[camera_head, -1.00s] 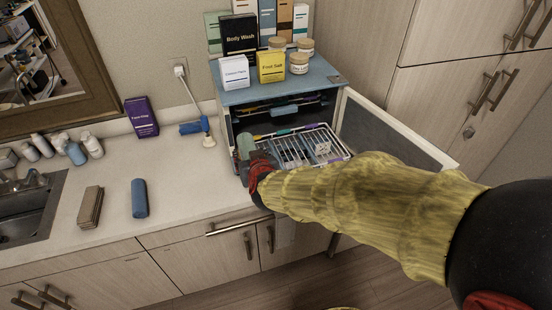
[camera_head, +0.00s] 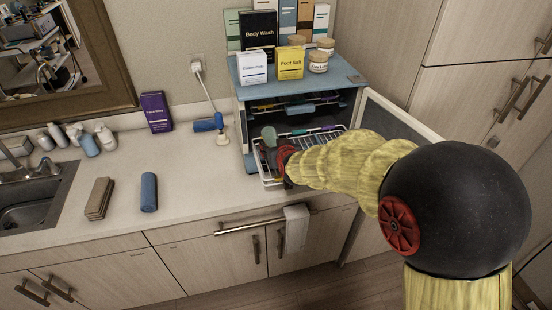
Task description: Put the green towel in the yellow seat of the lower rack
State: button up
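The green towel (camera_head: 268,134) is a short pale-green roll, roughly upright over the left part of the lower rack. My gripper (camera_head: 272,154) is at its lower end and appears shut on it, though the fingers are small and partly hidden. The lower rack (camera_head: 263,179) is a white wire basket pulled out of the open blue warmer (camera_head: 242,120). Coloured marks show along its back edge. I cannot clearly pick out the yellow seat; my gripper and arm cover much of the rack. Whether the towel touches the rack is unclear.
The warmer's door (camera_head: 398,125) stands open to the right. Boxes and jars stand on its top, including a yellow box (camera_head: 290,63). A blue roll (camera_head: 149,192) and a brown folded towel (camera_head: 99,198) lie on the counter (camera_head: 200,185). An upper rack (camera_head: 292,108) sits inside.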

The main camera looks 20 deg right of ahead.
jog(key=shift+w+d+f, duration=0.25)
jog(key=shift+w+f, duration=0.25)
jog(key=shift+f, duration=0.05)
jog(key=shift+w+d+f, duration=0.2)
jog(key=shift+w+f, duration=0.25)
jog(key=shift+f, duration=0.1)
jog(key=shift+w+d+f+b, duration=0.15)
jog(key=shift+f+b, duration=0.35)
jog(key=shift+f, duration=1.25)
jog(key=shift+f, duration=0.2)
jog(key=o, duration=1.2)
